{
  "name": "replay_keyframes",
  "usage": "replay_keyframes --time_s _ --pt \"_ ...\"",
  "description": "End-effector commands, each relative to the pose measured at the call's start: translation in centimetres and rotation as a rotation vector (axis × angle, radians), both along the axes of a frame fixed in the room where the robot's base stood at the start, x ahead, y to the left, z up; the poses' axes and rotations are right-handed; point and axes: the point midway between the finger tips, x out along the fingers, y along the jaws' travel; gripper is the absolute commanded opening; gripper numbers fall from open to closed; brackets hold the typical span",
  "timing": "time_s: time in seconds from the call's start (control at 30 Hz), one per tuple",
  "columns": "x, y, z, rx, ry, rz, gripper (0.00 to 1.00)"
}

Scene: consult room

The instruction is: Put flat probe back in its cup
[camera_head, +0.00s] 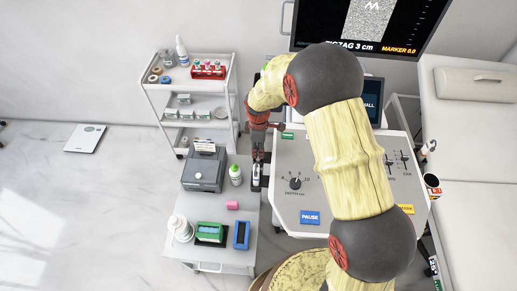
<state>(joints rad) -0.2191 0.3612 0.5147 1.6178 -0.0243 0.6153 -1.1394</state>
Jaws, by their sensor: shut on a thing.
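My gripper (258,157) is at the left edge of the ultrasound console (290,215), pointing down. It is shut on a small pale and dark thing, which I take to be the flat probe (256,171). The probe is upright and partly covered by the gripper. Just beneath and around it is a dark holder (264,182) at the console's left side. I cannot tell whether the probe is inside a cup there or above it. At the console's right side, a dark round cup (432,180) with a red and white label shows.
A shelf trolley (190,97) stands behind. My arm covers part of the console.

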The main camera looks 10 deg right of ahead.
Motion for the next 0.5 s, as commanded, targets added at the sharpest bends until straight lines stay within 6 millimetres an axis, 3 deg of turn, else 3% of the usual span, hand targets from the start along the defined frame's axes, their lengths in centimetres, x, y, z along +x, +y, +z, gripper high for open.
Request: replay_keyframes --time_s 0.13,0.17,0.5 --pt "0.04 0.01 0.05 0.000 -0.001 0.000 0.09" --pt "0.04 0.01 0.05 0.000 -0.001 0.000 0.31" --pt "0.02 0.01 0.02 0.000 0.000 0.000 0.50"
